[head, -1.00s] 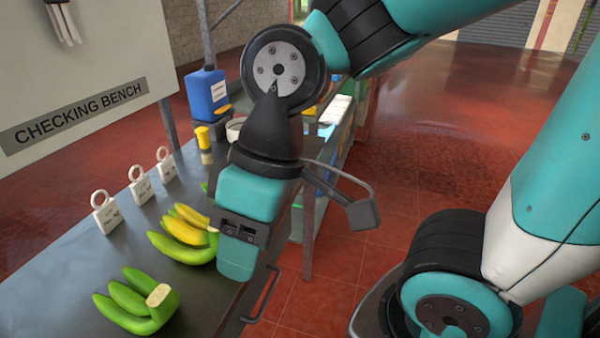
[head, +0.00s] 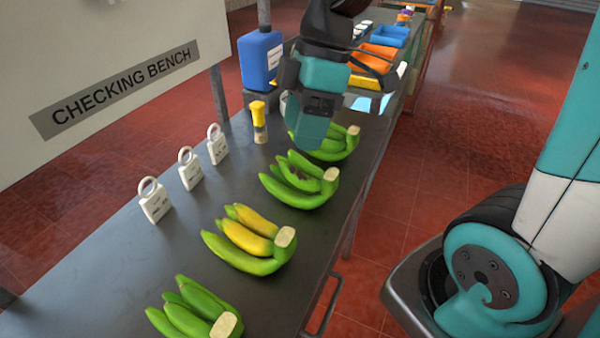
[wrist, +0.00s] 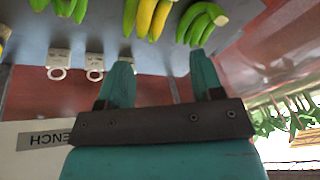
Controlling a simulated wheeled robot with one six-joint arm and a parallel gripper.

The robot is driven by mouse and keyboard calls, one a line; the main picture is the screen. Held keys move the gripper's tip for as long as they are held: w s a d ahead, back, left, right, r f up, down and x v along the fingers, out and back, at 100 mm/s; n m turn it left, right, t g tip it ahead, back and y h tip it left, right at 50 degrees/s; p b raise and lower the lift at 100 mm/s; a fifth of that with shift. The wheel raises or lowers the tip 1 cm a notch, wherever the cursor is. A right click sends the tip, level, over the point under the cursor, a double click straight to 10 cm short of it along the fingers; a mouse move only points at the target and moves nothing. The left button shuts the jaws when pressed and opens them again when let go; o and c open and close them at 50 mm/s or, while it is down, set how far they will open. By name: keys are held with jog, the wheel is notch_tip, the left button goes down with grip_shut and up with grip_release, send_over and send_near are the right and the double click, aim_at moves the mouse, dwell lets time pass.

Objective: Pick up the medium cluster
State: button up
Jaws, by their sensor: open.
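Several banana clusters lie in a row on the dark bench (head: 110,270). The nearest is a green cluster (head: 195,312), then a part-yellow cluster (head: 248,240), a green cluster (head: 300,182) and a far green cluster (head: 338,146). I cannot tell which one is the medium cluster. My gripper (head: 298,140) is in front of part of the far cluster in the head view. In the wrist view my gripper (wrist: 160,58) has its fingers spread with nothing between them. A part-yellow cluster (wrist: 150,18) and a green cluster (wrist: 202,22) show beyond the fingertips.
White ring-topped tags (head: 154,200) stand along the bench's left side. A yellow-capped bottle (head: 259,122) and a blue jug (head: 261,60) stand farther back. An orange bin (head: 377,58) and a blue bin (head: 389,36) lie beyond. The checking-bench sign (head: 120,85) stands at left.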

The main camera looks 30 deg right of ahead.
jog(key=w+d+n+p, duration=0.1)
jog(key=w+d+n, duration=0.4)
jog(key=d, duration=0.3)
jog(key=n+g+p, duration=0.1)
jog(key=n, duration=0.4)
send_near(332, 173)
jog(key=shift+p+x, duration=1.65)
jog(key=shift+x, duration=2.85)
jog(key=shift+d, duration=0.1)
grip_shut()
jog(key=shift+r, duration=0.15)
